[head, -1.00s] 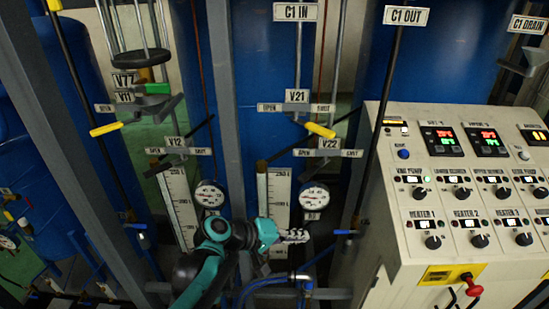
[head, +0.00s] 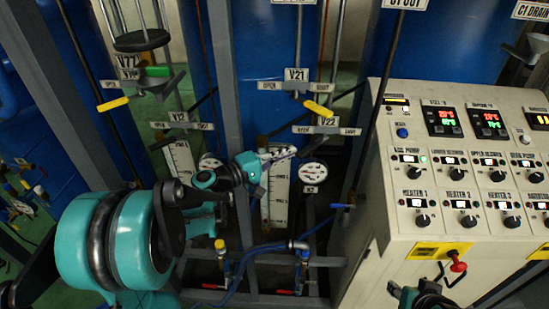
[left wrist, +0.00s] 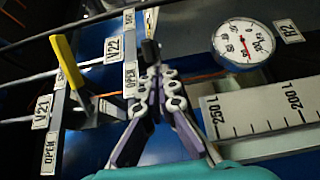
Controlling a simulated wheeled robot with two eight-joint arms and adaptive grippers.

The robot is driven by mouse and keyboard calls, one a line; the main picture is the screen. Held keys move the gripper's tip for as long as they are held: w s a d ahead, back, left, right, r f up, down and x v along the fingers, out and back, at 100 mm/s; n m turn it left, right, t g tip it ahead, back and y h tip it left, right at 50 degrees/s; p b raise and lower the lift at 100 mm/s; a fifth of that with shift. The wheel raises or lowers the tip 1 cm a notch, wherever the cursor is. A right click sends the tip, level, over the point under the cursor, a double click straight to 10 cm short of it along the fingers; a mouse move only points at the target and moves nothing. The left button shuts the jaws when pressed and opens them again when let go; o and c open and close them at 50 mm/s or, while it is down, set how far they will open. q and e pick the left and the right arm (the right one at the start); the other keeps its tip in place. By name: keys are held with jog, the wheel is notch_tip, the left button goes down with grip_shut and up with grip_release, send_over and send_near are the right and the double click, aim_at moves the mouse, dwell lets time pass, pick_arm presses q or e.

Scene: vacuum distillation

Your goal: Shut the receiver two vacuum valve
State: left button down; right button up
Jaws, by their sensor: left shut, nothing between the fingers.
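The V22 plate (head: 326,130) is on the second receiver's frame, with a dark lever slanting behind it. It also shows in the left wrist view (left wrist: 115,45). The V21 plate (head: 296,86) is above it, with a yellow handle (head: 318,109) pointing down to the right; this handle also shows in the left wrist view (left wrist: 68,60). My left gripper (head: 285,153) is shut and empty, just below and left of the V22 plate. In the left wrist view its fingertips (left wrist: 158,72) are close to a black grip (left wrist: 149,50); I cannot tell whether they touch.
A round gauge (head: 313,173) and a level scale (head: 275,200) are close around the left gripper. A grey post (head: 222,80) stands to its left. The control panel (head: 470,150) fills the right side. Blue hoses (head: 265,248) run below.

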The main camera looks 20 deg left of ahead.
pick_arm(q)
jog(key=shift+w+d, duration=0.4)
jog(key=shift+w, duration=0.1)
jog(key=shift+d, duration=0.1)
